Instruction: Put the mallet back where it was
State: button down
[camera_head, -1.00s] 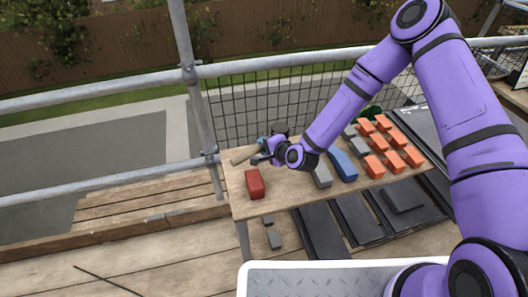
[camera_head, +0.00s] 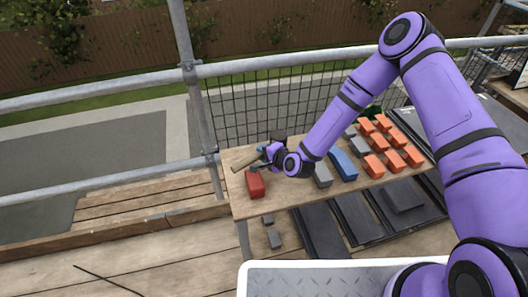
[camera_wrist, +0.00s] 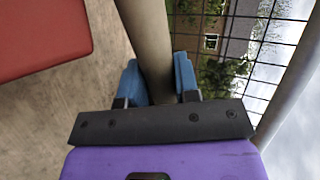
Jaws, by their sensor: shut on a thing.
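My gripper (camera_head: 260,158) is shut on the mallet's wooden handle (camera_head: 245,161) over the left end of the wooden bench (camera_head: 286,203). In the wrist view the grey-brown handle (camera_wrist: 147,35) runs up between the two blue fingers of my gripper (camera_wrist: 160,80). The mallet's head cannot be made out in either view. The red block (camera_head: 255,184) lies on the bench just in front of the gripper, and its side fills the upper left of the wrist view (camera_wrist: 40,35). I cannot tell whether the mallet touches the bench.
A grey block (camera_head: 322,175) and a blue piece (camera_head: 343,165) lie right of the gripper. Several orange blocks (camera_head: 376,167) stand farther right. Dark slabs (camera_head: 356,218) lie below the bench. A mesh guard (camera_head: 260,100) and scaffold rail (camera_head: 300,62) run behind.

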jog(key=shift+f, duration=0.15)
jog(key=c, duration=0.8)
grip_release()
jog(key=shift+c, duration=0.2)
